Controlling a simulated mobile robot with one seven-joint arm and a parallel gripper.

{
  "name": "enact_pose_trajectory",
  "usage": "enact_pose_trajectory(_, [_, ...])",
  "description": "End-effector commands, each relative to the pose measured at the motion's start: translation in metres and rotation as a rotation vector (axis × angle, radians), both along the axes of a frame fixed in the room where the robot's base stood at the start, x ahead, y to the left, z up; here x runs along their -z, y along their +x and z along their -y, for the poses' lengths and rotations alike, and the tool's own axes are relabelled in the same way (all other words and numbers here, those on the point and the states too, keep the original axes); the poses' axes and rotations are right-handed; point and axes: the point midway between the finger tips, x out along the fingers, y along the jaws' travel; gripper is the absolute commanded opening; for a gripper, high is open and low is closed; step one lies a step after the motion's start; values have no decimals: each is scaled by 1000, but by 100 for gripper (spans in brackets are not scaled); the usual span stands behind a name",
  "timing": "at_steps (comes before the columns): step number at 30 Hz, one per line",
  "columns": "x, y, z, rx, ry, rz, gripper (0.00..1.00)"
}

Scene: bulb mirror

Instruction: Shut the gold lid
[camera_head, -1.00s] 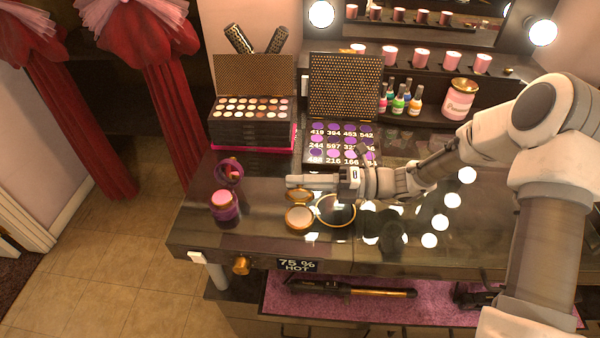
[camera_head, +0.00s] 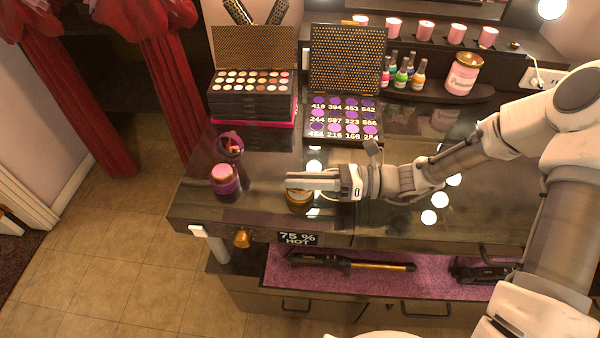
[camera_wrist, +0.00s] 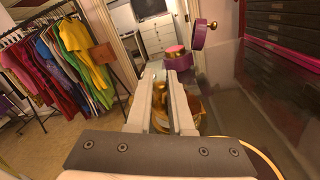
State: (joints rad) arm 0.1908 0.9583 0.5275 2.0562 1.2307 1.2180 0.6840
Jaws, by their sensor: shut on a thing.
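The gold compact (camera_head: 299,205) lies near the front edge of the dark glossy vanity top, mostly covered by my fingers in the head view. My gripper (camera_head: 292,184) comes in from the right, level and low over the compact. In the wrist view its two fingers (camera_wrist: 160,98) are close together with a gold piece, the gold lid (camera_wrist: 159,112), between them. More gold of the compact shows beside the right finger in that view. The lid's exact angle is hidden by the fingers.
Open palettes (camera_head: 343,120) (camera_head: 251,95) stand behind. A round gold-rimmed item beside the compact is mostly hidden. The vanity's front edge is close.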

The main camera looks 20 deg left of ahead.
Motion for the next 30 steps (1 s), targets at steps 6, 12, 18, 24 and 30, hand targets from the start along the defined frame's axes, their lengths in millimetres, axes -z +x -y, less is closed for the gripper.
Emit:
enact_pose_trajectory(6, [8, -5, 2, 0, 51, 127, 0])
enact_pose_trajectory(12, [11, -8, 3, 0, 79, 200, 0])
enact_pose_trajectory(18, [12, -9, 3, 0, 91, 231, 0])
enact_pose_trajectory(24, [12, -9, 3, 0, 92, 236, 0])
enact_pose_trajectory(30, [12, -9, 3, 0, 92, 236, 0])
